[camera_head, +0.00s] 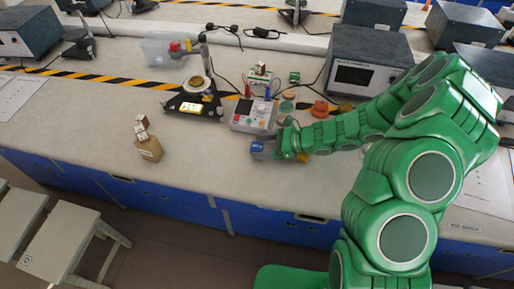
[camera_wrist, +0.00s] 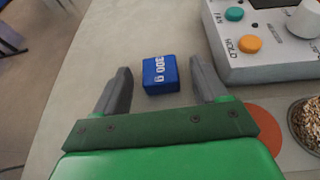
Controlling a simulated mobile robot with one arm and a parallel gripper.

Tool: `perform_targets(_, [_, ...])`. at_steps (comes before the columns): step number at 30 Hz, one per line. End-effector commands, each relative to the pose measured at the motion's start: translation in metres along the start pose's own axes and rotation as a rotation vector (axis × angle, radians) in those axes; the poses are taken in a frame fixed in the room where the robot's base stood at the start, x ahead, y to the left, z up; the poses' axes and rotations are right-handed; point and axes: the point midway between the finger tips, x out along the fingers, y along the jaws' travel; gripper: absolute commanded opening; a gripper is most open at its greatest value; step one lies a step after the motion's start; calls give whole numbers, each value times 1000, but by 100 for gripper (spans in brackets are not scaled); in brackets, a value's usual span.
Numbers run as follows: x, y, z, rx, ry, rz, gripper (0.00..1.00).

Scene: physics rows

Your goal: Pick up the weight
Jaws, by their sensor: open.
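The weight is a small blue block marked "300 g" (camera_wrist: 160,74). In the wrist view it rests on the pale bench top, upper centre. My gripper (camera_wrist: 161,82) is open, with its grey fingers on either side of the block and a gap on each side. In the head view, the blue block (camera_head: 257,147) shows at the end of my green arm, near the bench's front edge. My gripper (camera_head: 268,149) is partly hidden there by its own wrist.
A grey control box (camera_head: 253,115) with buttons stands just behind the weight, near my gripper. Orange and green discs lie by my arm.

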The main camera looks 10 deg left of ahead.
Motion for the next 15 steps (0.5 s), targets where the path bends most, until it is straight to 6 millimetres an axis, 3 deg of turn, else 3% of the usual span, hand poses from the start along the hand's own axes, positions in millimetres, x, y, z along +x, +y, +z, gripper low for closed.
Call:
perform_targets(8, [2,0,0,0,0,0,72])
perform_targets(15, [2,0,0,1,-1,0,37])
